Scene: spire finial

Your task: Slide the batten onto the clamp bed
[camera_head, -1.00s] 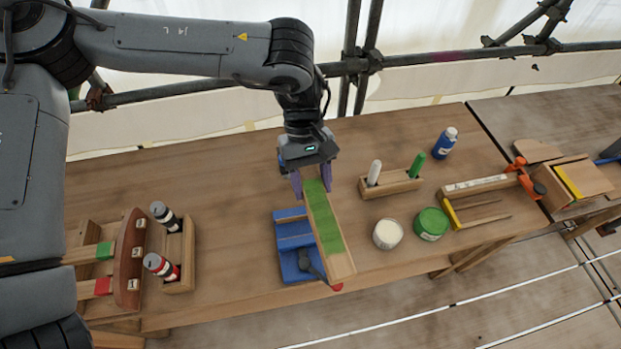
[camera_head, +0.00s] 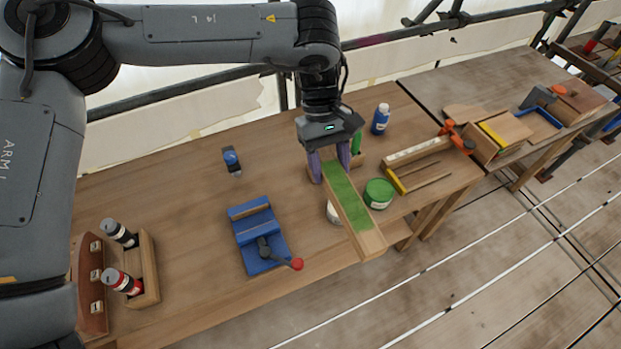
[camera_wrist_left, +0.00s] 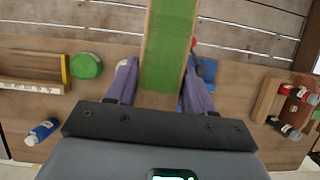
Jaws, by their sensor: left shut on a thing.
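The batten is a long wooden strip with a green top face (camera_head: 352,202). My left gripper (camera_head: 331,165) is shut on its rear end, and the strip reaches toward the table's front edge, apparently above the top. In the left wrist view the batten (camera_wrist_left: 168,45) runs away between the purple fingers (camera_wrist_left: 160,88). The blue clamp bed (camera_head: 262,232), with a dark lever and red knob, stands on the table left of the batten, apart from it. A little of its blue shows beside the finger in the wrist view (camera_wrist_left: 208,73). My right gripper is out of view.
A white jar, partly hidden by the batten, and a green tin (camera_head: 379,193) stand close by. A blue bottle (camera_head: 381,119) is behind. A holder with two small bottles (camera_head: 147,268) stands at left. Bare table lies between holder and clamp bed.

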